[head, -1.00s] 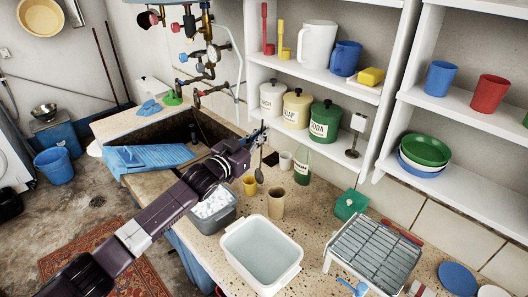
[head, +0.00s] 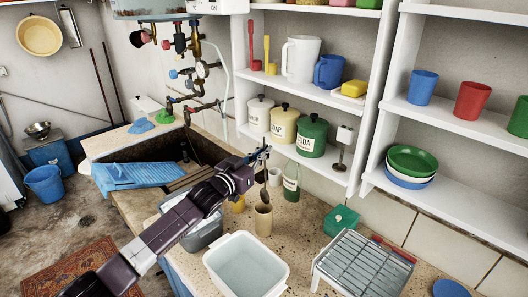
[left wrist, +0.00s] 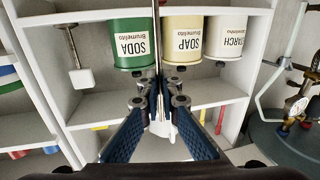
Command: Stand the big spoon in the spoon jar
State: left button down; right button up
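My left gripper (head: 262,152) is shut on the handle of the big spoon (head: 264,194), which hangs upright with its dark bowl downward. The tan spoon jar (head: 263,222) stands on the speckled counter directly below the bowl in the head view. The bowl's lower end is at the jar's mouth; I cannot tell whether it is inside the rim. In the left wrist view the thin handle (left wrist: 156,50) runs between the fingertips (left wrist: 160,103); the jar is not distinguishable there. My right gripper is not in view.
A yellow cup (head: 239,205), a white cup (head: 275,177) and a green bottle (head: 291,183) stand close to the jar. A white basin (head: 282,284), a grey tub (head: 203,238), a green box (head: 341,220) and a wire rack (head: 365,268) are nearby. Shelves rise behind.

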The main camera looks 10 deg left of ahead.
aim_at(264, 189)
pick_arm(q)
notch_tip(264, 189, down, 2)
jog(key=shift+a+f+b, duration=0.1)
jog(key=shift+f+b, duration=0.15)
jog(key=shift+b, duration=0.35)
jog(key=shift+f+b, duration=0.9)
jog(key=shift+f, duration=0.4)
jog(key=shift+f+b, duration=0.45)
jog(key=shift+f, duration=0.25)
jog(key=shift+f+b, duration=0.9)
jog(key=shift+f, duration=0.4)
jog(key=shift+f+b, duration=0.6)
jog(key=shift+f, duration=0.35)
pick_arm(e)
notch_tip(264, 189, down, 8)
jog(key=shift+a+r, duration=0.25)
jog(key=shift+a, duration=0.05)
pick_arm(q)
jog(key=c, duration=2.1)
grip_release()
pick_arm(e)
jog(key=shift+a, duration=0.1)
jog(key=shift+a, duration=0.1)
